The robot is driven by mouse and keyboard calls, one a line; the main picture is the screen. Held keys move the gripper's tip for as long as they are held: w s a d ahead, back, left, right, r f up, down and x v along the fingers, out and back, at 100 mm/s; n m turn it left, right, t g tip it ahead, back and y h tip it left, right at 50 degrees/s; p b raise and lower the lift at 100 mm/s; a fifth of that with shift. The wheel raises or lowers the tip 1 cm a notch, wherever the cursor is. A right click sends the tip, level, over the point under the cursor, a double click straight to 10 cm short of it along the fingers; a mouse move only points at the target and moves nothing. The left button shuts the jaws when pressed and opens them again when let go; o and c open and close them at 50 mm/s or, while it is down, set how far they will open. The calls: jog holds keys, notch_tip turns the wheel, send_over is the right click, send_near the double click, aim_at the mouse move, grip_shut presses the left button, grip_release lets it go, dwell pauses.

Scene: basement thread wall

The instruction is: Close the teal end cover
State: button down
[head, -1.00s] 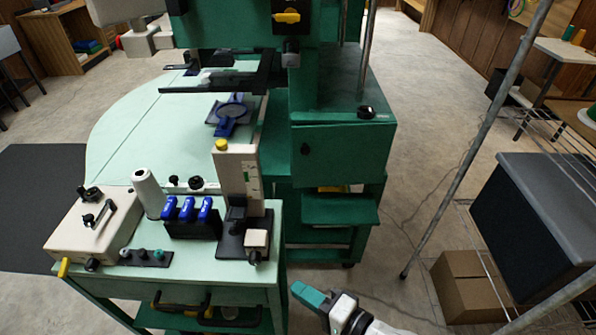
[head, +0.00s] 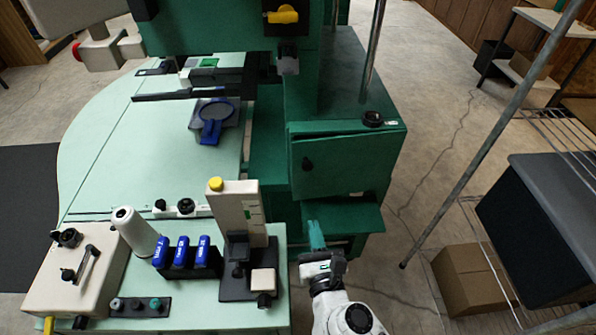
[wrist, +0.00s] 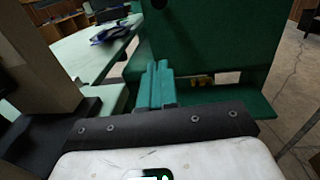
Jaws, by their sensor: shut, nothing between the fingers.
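The teal end cover (head: 345,168) is a flat panel with a dark knob (head: 307,163) on the end of the green sewing machine. A thin dark gap shows along its top edge, so it looks slightly ajar. The cover also fills the upper right of the wrist view (wrist: 220,45). My gripper (head: 314,232) has its teal fingers shut together and empty, pointing up toward the cover. In the head view it is just below the cover's lower left edge. In the wrist view the fingertips (wrist: 158,72) overlap the cover's lower left edge; I cannot tell whether they touch.
A green shelf (head: 350,217) juts out below the cover. A slanted metal pole (head: 470,170) and a cardboard box (head: 472,285) are to the right.

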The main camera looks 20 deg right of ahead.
aim_at(301, 174)
jog(key=p+x, duration=0.1)
jog(key=x, duration=1.3)
jog(key=shift+p, duration=0.3)
jog(key=w+h+b, duration=0.1)
jog(key=w+m+b, duration=0.1)
jog(key=w, duration=0.1)
jog(key=shift+d+f+g+h, duration=0.15)
jog(key=shift+g+h, duration=0.15)
jog(key=shift+h, duration=0.1)
jog(key=shift+r, duration=0.35)
jog(key=shift+w, duration=0.1)
